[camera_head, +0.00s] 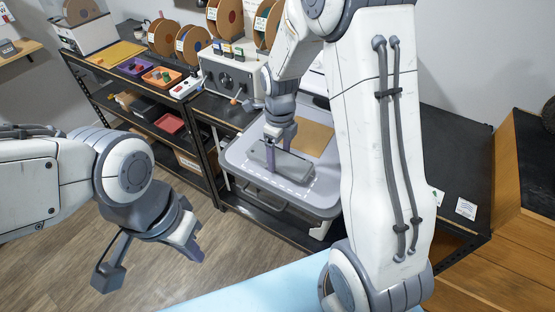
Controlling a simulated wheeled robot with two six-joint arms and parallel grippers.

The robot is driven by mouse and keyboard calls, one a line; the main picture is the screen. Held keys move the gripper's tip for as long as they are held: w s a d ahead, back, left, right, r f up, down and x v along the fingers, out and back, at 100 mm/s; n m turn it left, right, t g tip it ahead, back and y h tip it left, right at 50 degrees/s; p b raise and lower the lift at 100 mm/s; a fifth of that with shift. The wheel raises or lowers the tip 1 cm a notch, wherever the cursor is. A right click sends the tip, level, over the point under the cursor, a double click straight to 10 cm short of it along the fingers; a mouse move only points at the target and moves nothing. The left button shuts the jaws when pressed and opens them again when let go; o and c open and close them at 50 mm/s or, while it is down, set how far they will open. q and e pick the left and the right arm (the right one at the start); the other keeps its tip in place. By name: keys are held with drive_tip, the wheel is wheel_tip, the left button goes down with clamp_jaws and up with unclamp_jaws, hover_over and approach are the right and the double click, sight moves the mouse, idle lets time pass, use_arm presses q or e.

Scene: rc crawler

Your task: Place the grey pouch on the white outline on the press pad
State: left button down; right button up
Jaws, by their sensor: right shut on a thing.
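The grey pouch (292,165) is at the press pad (240,158), a light grey tray-like surface with a raised rim. My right gripper (272,158) reaches down from above and is shut on the pouch, near its left end. The white dashed outline (287,185) shows along the pouch's near side and beyond its right end; the rest is hidden. I cannot tell whether the pouch touches the pad or hangs just above it. My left gripper (148,265) is open and empty over the floor at the left, well away from the pad.
A tan square (316,136) lies on the pad behind the pouch, partly hidden by my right arm. A grey machine box (232,78) and filament spools (196,40) stand behind. A shelf rack with an orange tray (162,76) stands at the back left. Floor at lower left is clear.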

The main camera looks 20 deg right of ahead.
sight(278, 157)
wheel_tip(278, 157, down, 4)
drive_tip(key=shift+a+r+p, duration=0.1)
drive_tip(key=shift+r+p, duration=0.05)
drive_tip(key=shift+p, duration=0.6)
drive_tip(key=shift+f, duration=0.2)
drive_tip(key=shift+w, duration=0.1)
drive_tip(key=shift+f, duration=0.1)
drive_tip(key=shift+f, duration=0.15)
drive_tip(key=o, duration=1.1)
drive_tip(key=shift+o, duration=0.2)
